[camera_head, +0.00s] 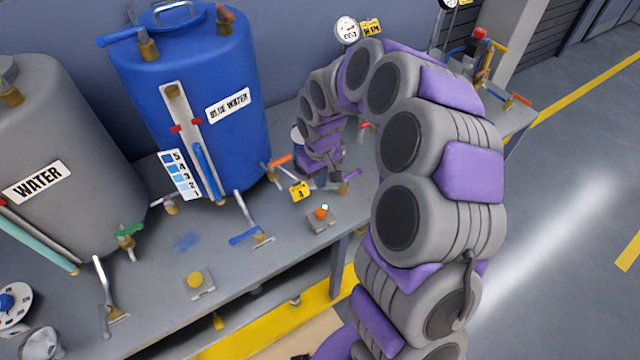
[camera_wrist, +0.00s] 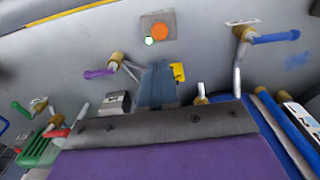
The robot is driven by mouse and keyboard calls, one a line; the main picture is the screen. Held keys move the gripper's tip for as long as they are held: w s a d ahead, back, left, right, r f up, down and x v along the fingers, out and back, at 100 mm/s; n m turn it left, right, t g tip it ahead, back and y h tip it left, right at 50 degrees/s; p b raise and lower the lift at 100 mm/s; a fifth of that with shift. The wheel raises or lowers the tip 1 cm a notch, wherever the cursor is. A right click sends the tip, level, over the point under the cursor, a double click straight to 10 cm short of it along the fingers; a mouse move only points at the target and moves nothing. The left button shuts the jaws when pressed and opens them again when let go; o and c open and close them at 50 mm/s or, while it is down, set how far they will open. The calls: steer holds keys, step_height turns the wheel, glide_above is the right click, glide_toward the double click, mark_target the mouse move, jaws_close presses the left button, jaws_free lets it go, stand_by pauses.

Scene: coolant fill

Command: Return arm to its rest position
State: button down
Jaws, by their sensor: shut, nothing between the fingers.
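My arm arches up from the bottom of the head view and bends down over the grey workbench (camera_head: 225,285). My gripper (camera_head: 334,181) is at its end, low over the bench, right of the blue tank (camera_head: 205,95) labelled BLUE WATER. In the wrist view the gripper fingers (camera_wrist: 157,84) are together with nothing between them. A box with an orange button (camera_wrist: 159,31) and a small lit green light lies beyond the fingertips; the head view also shows the orange button (camera_head: 321,212). A purple-handled valve (camera_wrist: 100,73) is beside the fingers.
A grey WATER tank (camera_head: 50,150) stands at left. A yellow tag (camera_head: 300,190) and a blue-handled lever (camera_head: 246,235) are near the gripper. A yellow button box (camera_head: 196,281) sits near the front edge. Gauges (camera_head: 347,30) rise behind my arm. Open floor (camera_head: 570,200) lies at right.

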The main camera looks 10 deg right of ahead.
steer(key=shift+r, duration=0.15)
stand_by(0.4)
steer(key=s+r+m, duration=0.1)
steer(key=s+r, duration=0.3)
steer(key=s, duration=0.7)
steer(key=s+r+m+g, duration=0.1)
steer(key=s+r, duration=0.3)
steer(key=s, duration=0.8)
steer(key=s+r+m+g, duration=0.1)
steer(key=s+r, duration=0.4)
steer(key=s, duration=0.6)
steer(key=shift+s+d+m, duration=0.15)
steer(key=shift+m, duration=0.15)
